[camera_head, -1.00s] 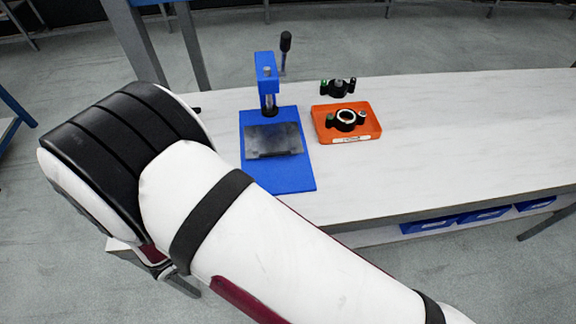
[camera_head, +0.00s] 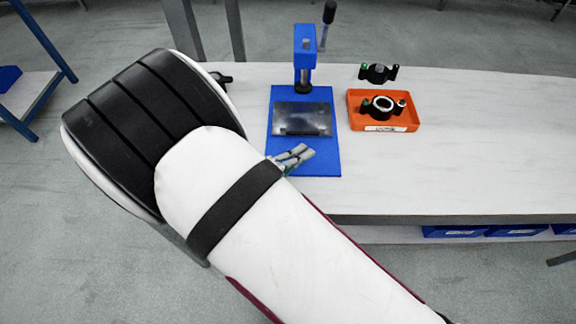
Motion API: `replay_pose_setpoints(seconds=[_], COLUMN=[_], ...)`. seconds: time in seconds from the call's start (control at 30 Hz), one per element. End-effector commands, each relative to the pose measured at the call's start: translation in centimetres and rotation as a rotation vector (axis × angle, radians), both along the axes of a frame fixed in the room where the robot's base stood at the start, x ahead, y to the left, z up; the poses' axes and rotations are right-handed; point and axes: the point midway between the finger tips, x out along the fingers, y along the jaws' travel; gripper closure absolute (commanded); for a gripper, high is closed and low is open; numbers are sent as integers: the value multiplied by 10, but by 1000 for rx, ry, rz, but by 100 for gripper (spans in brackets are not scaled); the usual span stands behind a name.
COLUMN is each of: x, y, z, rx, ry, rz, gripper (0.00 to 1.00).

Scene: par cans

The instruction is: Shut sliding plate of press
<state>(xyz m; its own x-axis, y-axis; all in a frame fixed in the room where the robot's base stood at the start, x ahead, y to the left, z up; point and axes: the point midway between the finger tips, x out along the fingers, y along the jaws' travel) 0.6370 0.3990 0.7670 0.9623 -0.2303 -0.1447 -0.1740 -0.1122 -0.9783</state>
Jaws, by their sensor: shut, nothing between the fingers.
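The blue press (camera_head: 306,55) stands on the white workbench, with a black-knobbed lever (camera_head: 328,14) at its upper right. Its dark sliding plate (camera_head: 303,118) lies over the blue base (camera_head: 318,164), in front of the column. How far the plate is slid out is hard to tell from here. My gripper (camera_head: 304,153) shows as grey fingers just in front of the plate's near edge, over the base. It is shut and empty. Whether it touches the plate or base cannot be told. My arm hides the rest of the gripper.
An orange tray (camera_head: 357,114) right of the press holds a black ring-shaped part (camera_head: 382,106). A similar black part (camera_head: 377,74) is behind it. The workbench (camera_head: 480,145) is clear farther right. Blue bins (camera_head: 455,231) sit below the bench.

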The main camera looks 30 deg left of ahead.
Motion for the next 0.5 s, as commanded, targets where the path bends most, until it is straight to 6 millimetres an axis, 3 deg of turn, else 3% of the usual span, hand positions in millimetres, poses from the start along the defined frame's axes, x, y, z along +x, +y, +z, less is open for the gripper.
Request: replay_pose_setpoints(seconds=[0.2, 0.5], x=[21, 28], y=[16, 21], z=[-7, -7], rx=[6, 4], ry=[-1, 1], rz=[2, 2], gripper=[100, 100])
